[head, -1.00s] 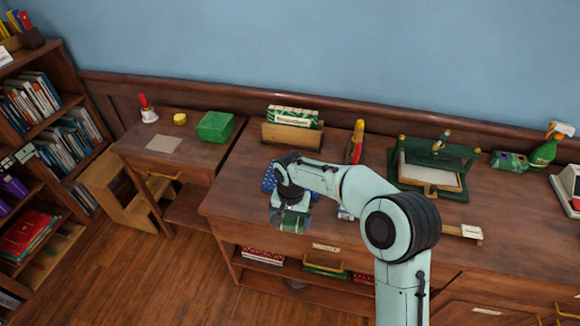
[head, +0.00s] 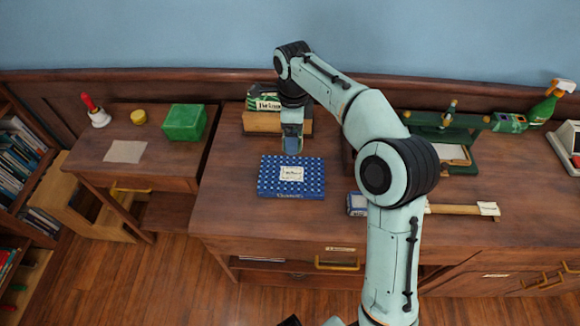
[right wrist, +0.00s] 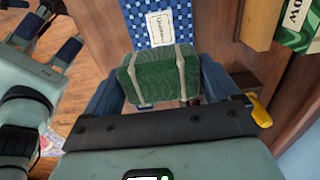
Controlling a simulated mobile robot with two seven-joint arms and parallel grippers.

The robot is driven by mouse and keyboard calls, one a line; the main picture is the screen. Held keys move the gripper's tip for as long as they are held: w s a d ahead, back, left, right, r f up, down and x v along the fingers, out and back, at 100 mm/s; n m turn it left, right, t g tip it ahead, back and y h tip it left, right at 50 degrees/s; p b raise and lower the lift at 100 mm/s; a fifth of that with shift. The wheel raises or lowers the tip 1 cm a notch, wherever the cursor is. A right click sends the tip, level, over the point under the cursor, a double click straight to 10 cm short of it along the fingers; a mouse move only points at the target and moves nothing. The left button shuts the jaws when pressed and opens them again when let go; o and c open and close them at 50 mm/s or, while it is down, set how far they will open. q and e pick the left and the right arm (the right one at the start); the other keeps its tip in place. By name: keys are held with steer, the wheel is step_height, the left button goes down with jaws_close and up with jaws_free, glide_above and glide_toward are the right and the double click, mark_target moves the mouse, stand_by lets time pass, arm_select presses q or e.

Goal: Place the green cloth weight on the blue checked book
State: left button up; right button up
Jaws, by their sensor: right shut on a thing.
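The blue checked book (head: 268,183) lies flat near the front edge of the desk, a white label on its cover. It also shows in the right wrist view (right wrist: 138,32). My right gripper (head: 292,148) points down just behind the book in the head view. In the right wrist view it is shut on the green cloth weight (right wrist: 156,78), a dark green pad with two pale straps. The weight cannot be made out in the head view. My left gripper (right wrist: 48,38) shows at the left of the right wrist view, its fingers apart and empty.
A wooden box with green-patterned packets (head: 262,122) stands behind my right gripper. A green-framed stand (head: 455,150) and a wooden-handled tool (head: 455,209) lie to the right. A green box (head: 184,122) sits on the side table. The desk left of the book is bare.

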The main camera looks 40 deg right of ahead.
mark_target(292, 173)
step_height(292, 173, down, 14)
steer(key=shift+w+f+b, duration=0.15)
steer(key=shift+b, duration=0.75)
steer(key=shift+f, duration=0.1)
steer(key=o, duration=1.2)
steer(key=shift+f, duration=0.1)
steer(key=shift+r, duration=0.3)
step_height(292, 173, up, 12)
steer(key=shift+f+p, duration=0.1)
steer(key=shift+p, duration=0.8)
